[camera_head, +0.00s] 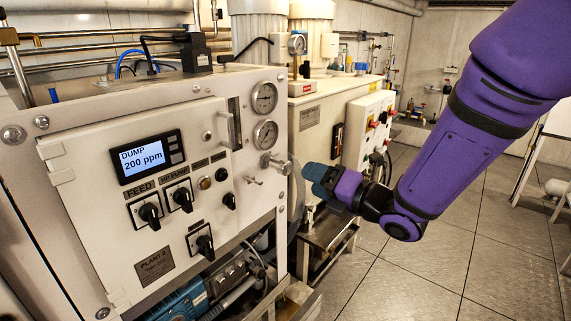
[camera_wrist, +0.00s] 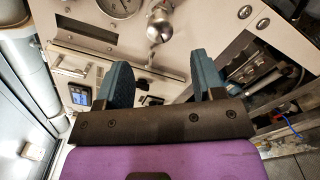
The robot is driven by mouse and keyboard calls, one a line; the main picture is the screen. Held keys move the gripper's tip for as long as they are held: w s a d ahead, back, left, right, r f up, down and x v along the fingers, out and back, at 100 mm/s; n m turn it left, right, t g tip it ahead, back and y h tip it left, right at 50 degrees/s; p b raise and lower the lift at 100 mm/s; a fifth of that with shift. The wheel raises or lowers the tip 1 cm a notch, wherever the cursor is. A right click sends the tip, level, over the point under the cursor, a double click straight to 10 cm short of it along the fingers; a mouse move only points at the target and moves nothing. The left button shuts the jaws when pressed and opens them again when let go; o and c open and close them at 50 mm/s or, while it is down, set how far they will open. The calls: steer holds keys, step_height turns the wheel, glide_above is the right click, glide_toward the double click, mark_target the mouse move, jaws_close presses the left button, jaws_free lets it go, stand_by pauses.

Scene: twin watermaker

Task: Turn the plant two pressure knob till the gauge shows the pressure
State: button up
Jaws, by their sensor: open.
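The plant two panel (camera_head: 85,160) fills the left of the head view, with a "PLANT 2" plate (camera_head: 155,266). Two round gauges, an upper one (camera_head: 264,97) and a lower one (camera_head: 265,133), sit at its right edge; their readings are too small to tell. Below them a metal knob (camera_head: 275,163) sticks out. In the wrist view the rounded metal knob (camera_wrist: 160,24) shows beside a partly cut-off gauge (camera_wrist: 118,6). My gripper (camera_head: 316,178) is open and empty, right of the knob and apart from it. In the wrist view its blue fingers (camera_wrist: 163,78) stand apart below the knob.
A display (camera_head: 146,157) reads "DUMP 200 ppm". Black rotary switches (camera_head: 150,213) and a small metal valve handle (camera_head: 253,180) project from the panel. A second white cabinet (camera_head: 330,115) stands behind my gripper. The tiled floor (camera_head: 470,230) at right is open.

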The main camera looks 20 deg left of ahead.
mark_target(288, 169)
steer(key=x, duration=1)
steer(key=shift+w+a+r, duration=0.1)
steer(key=shift+a, duration=0.05)
steer(key=c, duration=0.9)
